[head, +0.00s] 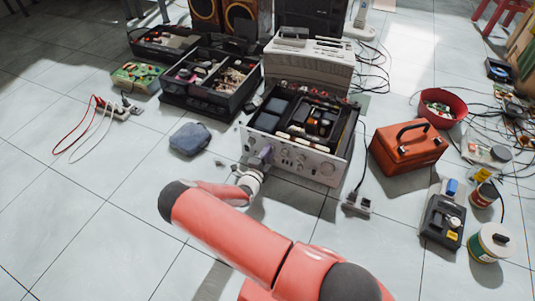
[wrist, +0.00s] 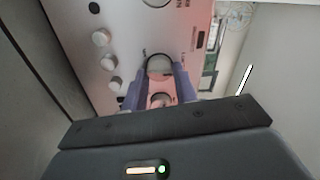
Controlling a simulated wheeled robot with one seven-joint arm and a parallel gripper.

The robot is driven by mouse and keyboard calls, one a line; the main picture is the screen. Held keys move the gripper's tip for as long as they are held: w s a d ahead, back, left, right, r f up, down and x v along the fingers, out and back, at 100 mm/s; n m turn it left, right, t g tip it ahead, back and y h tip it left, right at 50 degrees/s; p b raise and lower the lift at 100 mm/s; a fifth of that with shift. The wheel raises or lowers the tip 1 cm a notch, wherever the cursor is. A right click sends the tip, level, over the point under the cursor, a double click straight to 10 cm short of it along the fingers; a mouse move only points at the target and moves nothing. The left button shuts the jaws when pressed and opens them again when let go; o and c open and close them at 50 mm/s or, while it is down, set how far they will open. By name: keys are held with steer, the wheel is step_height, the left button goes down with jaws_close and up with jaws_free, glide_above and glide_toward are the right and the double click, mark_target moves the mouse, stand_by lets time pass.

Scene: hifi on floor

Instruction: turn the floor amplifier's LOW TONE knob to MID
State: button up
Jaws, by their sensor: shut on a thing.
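The floor amplifier (head: 330,168) stands in the middle of the head view, with a silver front panel, several knobs and an open top. My gripper (head: 262,157) is at the left part of that panel. In the wrist view my gripper (wrist: 160,78) has its two purple fingers on either side of a round knob (wrist: 160,64), shut on it. Several smaller pale knobs (wrist: 102,38) run along the panel to the left. The panel's lettering is too small to read, so I cannot tell the knob's label or setting. The fingers partly hide the knob.
An orange toolbox (head: 405,150) stands right of the amplifier, with a power strip (head: 356,204) on the floor before it. A blue-grey pouch (head: 190,139) lies to the left. Black bins (head: 215,105) stand behind. The tiled floor at front left is clear.

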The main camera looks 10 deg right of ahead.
steer(key=shift+f, duration=0.1)
steer(key=o, duration=1)
steer(key=shift+c, duration=0.2)
steer(key=shift+s+a, duration=0.1)
steer(key=p+v, duration=0.1)
steer(key=v, duration=0.6)
steer(key=shift+s, duration=0.25)
steer(key=shift+a, duration=0.15)
